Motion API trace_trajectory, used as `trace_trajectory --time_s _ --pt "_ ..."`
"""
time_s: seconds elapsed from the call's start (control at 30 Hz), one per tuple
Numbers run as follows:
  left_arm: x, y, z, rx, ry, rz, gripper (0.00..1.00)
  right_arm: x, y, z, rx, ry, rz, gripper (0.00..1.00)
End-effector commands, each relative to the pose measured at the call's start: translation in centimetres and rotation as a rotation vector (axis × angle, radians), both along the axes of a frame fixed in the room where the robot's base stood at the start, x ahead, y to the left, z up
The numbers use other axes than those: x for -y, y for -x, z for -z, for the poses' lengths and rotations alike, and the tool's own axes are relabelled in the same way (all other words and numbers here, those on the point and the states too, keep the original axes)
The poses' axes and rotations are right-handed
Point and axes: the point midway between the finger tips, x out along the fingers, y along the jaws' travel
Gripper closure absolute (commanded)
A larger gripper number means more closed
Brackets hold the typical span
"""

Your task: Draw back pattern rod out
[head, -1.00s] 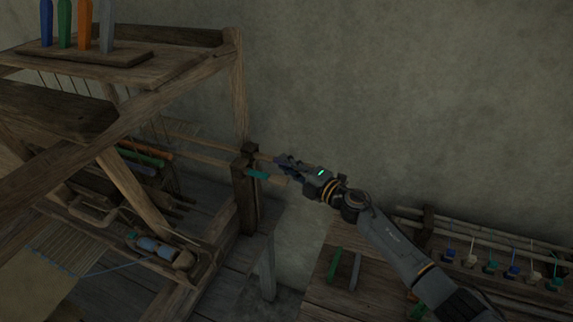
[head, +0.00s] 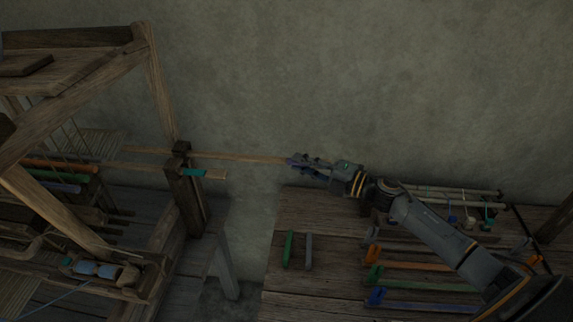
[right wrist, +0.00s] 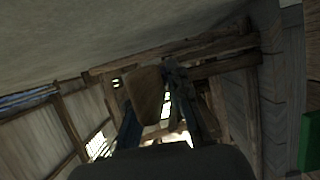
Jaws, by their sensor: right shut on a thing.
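The back pattern rod (head: 237,156) is a thin pale wooden rod. In the head view it runs level out of the loom's dark corner post, with a long bare length to the right of the post. My right gripper (head: 292,161) is shut on its right end. In the right wrist view, a wooden piece (right wrist: 146,94) shows between the fingers (right wrist: 155,98). A second rod (head: 205,173) with a teal band sticks out a short way from the same post, nearer and lower. The rod's inner end is unclear among the loom parts. My left gripper is not in view.
The wooden loom (head: 152,85) fills the left, with its dark post (head: 187,200). A bench (head: 300,285) at lower right bears green and grey pieces, coloured bars and a rack. A plain wall (head: 380,80) stands behind the rod.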

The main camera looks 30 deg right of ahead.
Motion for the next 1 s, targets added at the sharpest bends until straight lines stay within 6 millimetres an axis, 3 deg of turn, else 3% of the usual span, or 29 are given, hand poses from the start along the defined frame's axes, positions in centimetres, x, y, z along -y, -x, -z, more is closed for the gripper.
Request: trace_trajectory --time_s 0.43,0.47,0.57,1.0 --pt "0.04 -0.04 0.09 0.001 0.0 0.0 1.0 0.56 0.28 0.06 -0.002 0.001 0.003 1.0" --pt "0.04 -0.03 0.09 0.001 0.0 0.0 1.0 0.57 0.27 0.07 -0.002 0.001 0.003 0.77" --pt "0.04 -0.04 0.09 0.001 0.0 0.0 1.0 0.54 0.28 0.07 -0.002 0.001 0.003 0.59" --pt "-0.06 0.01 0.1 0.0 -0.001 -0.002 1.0 1.01 1.13 0.11 -0.002 0.0 0.001 0.59"
